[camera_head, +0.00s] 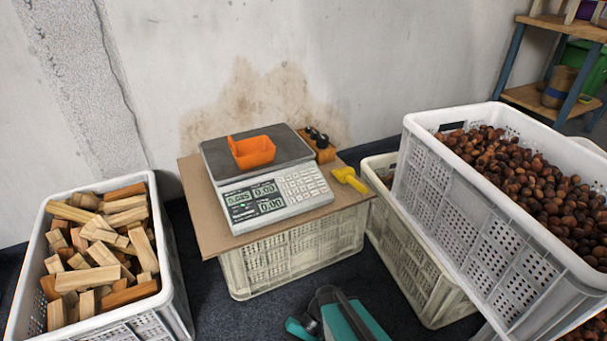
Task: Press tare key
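A scale (282,212) with a light grey body stands on a cardboard sheet over an upturned crate, in the middle of the head view. Its keypad (302,184) of pale keys is on the right of the sloped front. The tare key cannot be told apart at this size. The display (254,201) on the left is lit with several small numbers, too small to read surely. An orange scoop (252,152) rests on the dark weighing pan (218,161). My gripper's fingers are not in view; only teal and dark parts, seemingly of my arm, show at the bottom edge.
A wooden block with black-topped items (319,145) and a yellow tool (350,179) lie right of the scale on the cardboard (202,217). A crate of wood pieces (168,262) stands left. A crate of chestnuts (440,196) stands right, above other crates. A wall is behind.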

